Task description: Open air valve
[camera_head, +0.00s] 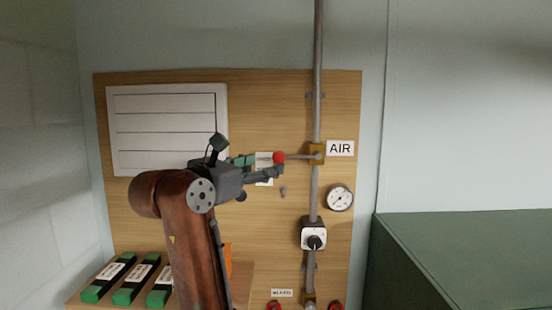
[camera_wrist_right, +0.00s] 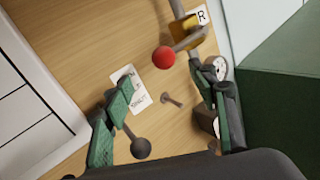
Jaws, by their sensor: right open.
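The air valve has a brass body (camera_head: 316,147) on a vertical grey pipe, beside an AIR label (camera_head: 340,148). Its lever points left, crosswise to the pipe, and ends in a red ball knob (camera_head: 279,157). My right gripper (camera_head: 268,165) is open, with its fingertips close to the knob in the head view. In the right wrist view, the red knob (camera_wrist_right: 163,57) shows beyond and between the spread green-padded fingers (camera_wrist_right: 166,84), and the brass body (camera_wrist_right: 184,31) is up and to the right. I cannot tell whether a finger touches the knob. My left gripper is not in view.
A gauge (camera_head: 340,198) and a black rotary switch (camera_head: 314,240) are below the valve. A small peg (camera_head: 283,191) and a printed card (camera_wrist_right: 141,99) are on the wooden board (camera_head: 270,90). A green cabinet (camera_head: 470,245) stands right. Several green-ended boxes (camera_head: 135,285) lie lower left.

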